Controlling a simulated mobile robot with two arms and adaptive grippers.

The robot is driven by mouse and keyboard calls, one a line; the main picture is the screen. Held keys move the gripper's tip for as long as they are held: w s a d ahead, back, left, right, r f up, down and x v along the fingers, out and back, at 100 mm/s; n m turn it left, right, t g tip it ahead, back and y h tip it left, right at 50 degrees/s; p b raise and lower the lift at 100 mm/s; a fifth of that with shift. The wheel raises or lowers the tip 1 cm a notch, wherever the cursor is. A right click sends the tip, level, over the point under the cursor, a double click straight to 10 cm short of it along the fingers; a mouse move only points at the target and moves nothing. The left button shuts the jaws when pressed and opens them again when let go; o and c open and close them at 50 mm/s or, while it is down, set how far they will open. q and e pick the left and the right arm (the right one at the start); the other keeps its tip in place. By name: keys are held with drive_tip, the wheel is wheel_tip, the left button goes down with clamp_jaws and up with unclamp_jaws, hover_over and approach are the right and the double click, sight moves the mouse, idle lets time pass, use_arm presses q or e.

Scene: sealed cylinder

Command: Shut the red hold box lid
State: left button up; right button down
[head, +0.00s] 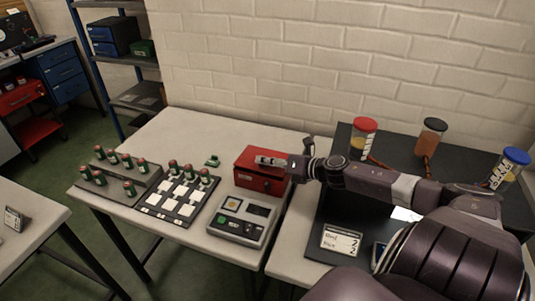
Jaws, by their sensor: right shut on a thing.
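The red hold box (257,182) stands at the right end of the light table, behind a grey panel. Its red lid (252,153) lies flat or nearly flat on top; I cannot tell whether a small gap is left. My right gripper (268,161) reaches in from the right and lies across the lid's front part. It is shut on the lid, though its fingers hide the exact place of contact. My left gripper is not in view.
A grey panel (240,219) with buttons sits in front of the box. A white-squared board (178,196) and a rack (119,182) hold several green, red-capped vials.

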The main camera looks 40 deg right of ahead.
drive_tip(key=shift+s+a+f, duration=0.15)
drive_tip(key=shift+a+f, duration=0.2)
drive_tip(key=shift+f, duration=0.05)
drive_tip(key=c, duration=2)
unclamp_jaws()
drive_tip(key=shift+c, duration=0.2)
drive_tip(key=shift+r, duration=0.15)
drive_tip(key=shift+d+r, duration=0.15)
drive_tip(key=shift+r, duration=0.25)
wheel_tip(320, 180, up, 9)
drive_tip(key=shift+c, duration=0.2)
